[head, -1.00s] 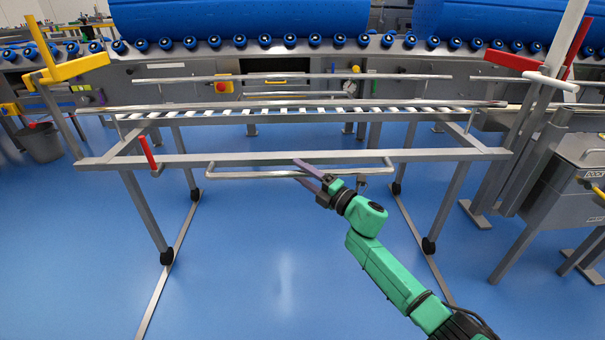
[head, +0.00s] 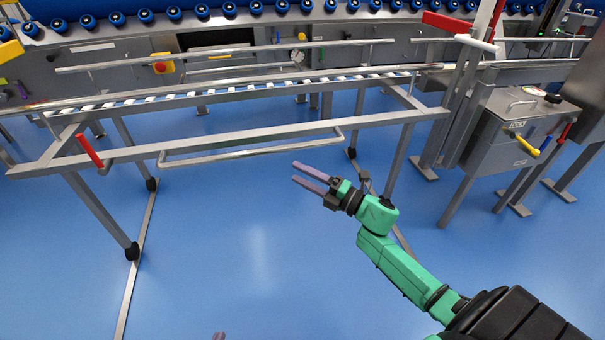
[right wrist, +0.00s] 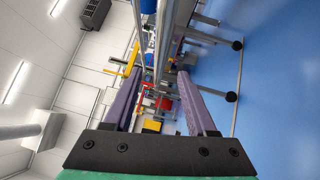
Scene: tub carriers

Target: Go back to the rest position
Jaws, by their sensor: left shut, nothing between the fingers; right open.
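My right gripper (head: 297,173) is open and empty, its purple fingers pointing left over the blue floor in the head view. It appears below and in front of the carrier frame's handle bar (head: 250,150), apart from it. The right wrist view also shows this right gripper (right wrist: 160,75), with nothing between its fingers. Only the fingertips of my left gripper (head: 219,336) show, at the bottom edge of the head view. They are together, and the rest of that arm is out of view.
The steel roller frame (head: 300,128) crosses in front, with a red lever (head: 90,150) at its left. A grey dock cabinet (head: 490,150) with coloured handles stands at the right. Blue floor (head: 230,270) is clear in the foreground.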

